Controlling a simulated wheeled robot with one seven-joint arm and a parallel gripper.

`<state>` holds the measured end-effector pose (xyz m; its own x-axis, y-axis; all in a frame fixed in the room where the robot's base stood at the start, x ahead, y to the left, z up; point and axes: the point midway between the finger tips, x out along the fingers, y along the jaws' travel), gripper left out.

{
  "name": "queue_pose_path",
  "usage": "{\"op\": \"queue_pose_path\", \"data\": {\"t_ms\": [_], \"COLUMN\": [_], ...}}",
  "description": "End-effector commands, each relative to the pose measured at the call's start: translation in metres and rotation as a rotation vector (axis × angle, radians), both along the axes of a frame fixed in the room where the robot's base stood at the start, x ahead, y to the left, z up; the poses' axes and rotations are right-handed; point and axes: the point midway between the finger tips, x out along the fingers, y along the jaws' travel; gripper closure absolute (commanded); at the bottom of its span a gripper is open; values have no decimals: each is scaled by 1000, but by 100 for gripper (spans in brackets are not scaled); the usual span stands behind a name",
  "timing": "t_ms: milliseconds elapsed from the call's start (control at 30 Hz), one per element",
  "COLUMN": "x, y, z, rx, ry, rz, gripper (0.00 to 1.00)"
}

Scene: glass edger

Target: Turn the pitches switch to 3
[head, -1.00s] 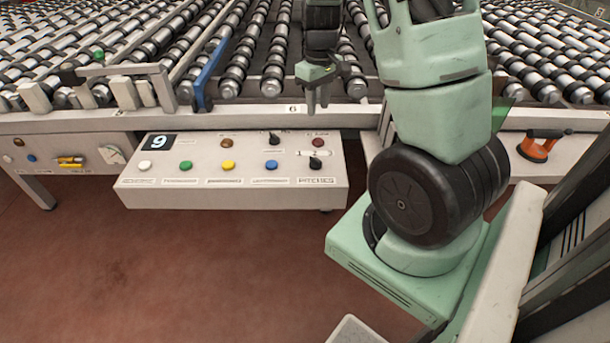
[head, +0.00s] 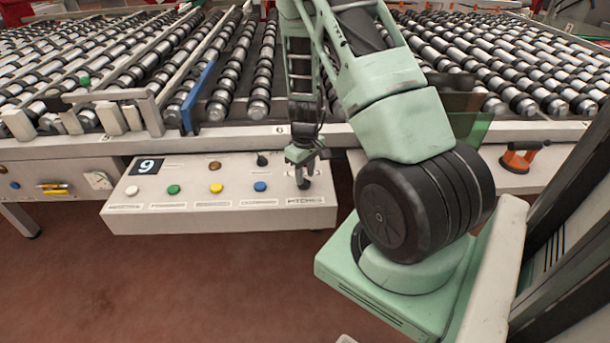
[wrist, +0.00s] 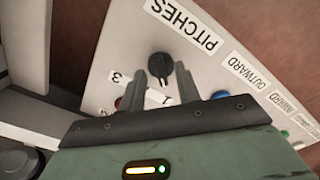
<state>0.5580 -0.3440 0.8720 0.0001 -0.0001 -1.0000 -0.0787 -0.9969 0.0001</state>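The pitches switch (wrist: 159,68) is a black knob on the white control panel (head: 125,213). In the wrist view it stands below the upside-down PITCHES label (wrist: 183,27). A "3" mark (wrist: 114,77) shows to its left and a "1" mark (wrist: 156,97) lower down, partly by the fingers. Which mark the knob points at I cannot tell. My gripper (wrist: 160,77) is open, with one finger on each side of the knob; contact is not clear.
White (head: 132,191), green (head: 173,189), yellow (head: 216,188) and blue (head: 260,186) buttons line the panel left of my gripper. Another black knob (head: 262,159) and a brown button (head: 215,165) are behind them. The roller conveyor's front rail (head: 240,134) runs behind the panel.

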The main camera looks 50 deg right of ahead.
Motion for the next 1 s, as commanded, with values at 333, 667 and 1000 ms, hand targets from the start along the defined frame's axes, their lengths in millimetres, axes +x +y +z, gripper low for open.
{"op": "queue_pose_path", "data": {"t_ms": [333,667,1000], "x": [0,0,0], "y": [0,0,0], "z": [-13,-12,-13], "rx": [1,1,0], "ry": [0,0,0], "rz": [0,0,-46], "gripper": [67,100,100]}}
